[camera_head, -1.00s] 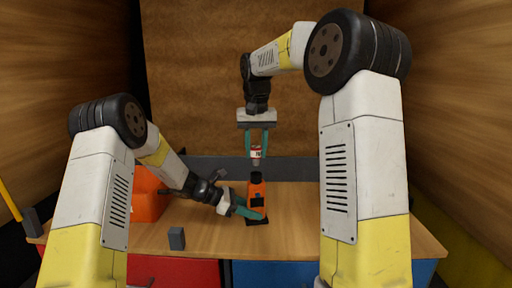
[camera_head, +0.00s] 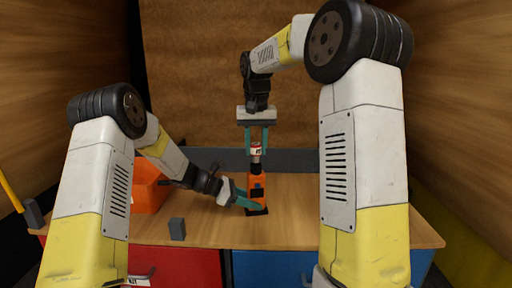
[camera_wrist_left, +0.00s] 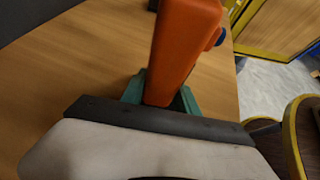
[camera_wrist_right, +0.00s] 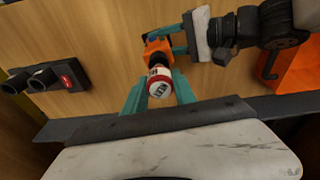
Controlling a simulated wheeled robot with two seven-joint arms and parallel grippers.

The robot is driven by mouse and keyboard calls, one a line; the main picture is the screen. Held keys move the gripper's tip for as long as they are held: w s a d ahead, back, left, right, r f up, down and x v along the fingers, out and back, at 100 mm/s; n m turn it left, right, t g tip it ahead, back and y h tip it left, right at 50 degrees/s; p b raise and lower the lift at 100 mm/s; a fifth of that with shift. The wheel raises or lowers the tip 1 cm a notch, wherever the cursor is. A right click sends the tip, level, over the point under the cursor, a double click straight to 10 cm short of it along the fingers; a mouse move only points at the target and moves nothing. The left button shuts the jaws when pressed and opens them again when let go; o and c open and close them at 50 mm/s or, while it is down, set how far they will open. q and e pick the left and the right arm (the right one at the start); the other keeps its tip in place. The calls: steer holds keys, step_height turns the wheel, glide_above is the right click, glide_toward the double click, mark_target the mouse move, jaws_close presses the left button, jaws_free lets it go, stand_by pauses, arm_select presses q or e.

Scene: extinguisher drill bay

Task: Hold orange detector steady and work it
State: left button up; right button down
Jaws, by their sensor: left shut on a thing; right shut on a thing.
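The orange detector (camera_head: 257,184) stands upright on the wooden table, with a dark front and a black base. My left gripper (camera_head: 250,205) is shut on its lower body from the left; in the left wrist view the orange body (camera_wrist_left: 183,50) rises between the teal fingers. My right gripper (camera_head: 256,145) points down and is shut on a small red and white can (camera_head: 256,150). The can is directly above the detector's top. In the right wrist view the can (camera_wrist_right: 160,85) sits between the fingers, lined up with the detector (camera_wrist_right: 157,47); whether they touch is unclear.
An orange box (camera_head: 148,188) stands at the table's left, behind my left arm. A small grey block (camera_head: 177,229) is near the front edge. A dark twin-cylinder item with a red label (camera_wrist_right: 45,80) shows in the right wrist view.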

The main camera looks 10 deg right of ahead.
mark_target(256, 156)
steer(key=shift+f, duration=1.65)
stand_by(0.9)
steer(key=c, duration=0.9)
jaws_free()
steer(key=shift+r, duration=0.1)
steer(key=r, duration=0.4)
steer(key=s+r, duration=0.1)
steer(key=r, duration=0.6)
steer(key=shift+s+a+r, duration=0.1)
steer(key=shift+s+r, duration=0.25)
arm_select(q)
steer(key=o, duration=1.1)
steer(key=shift+c, duration=0.2)
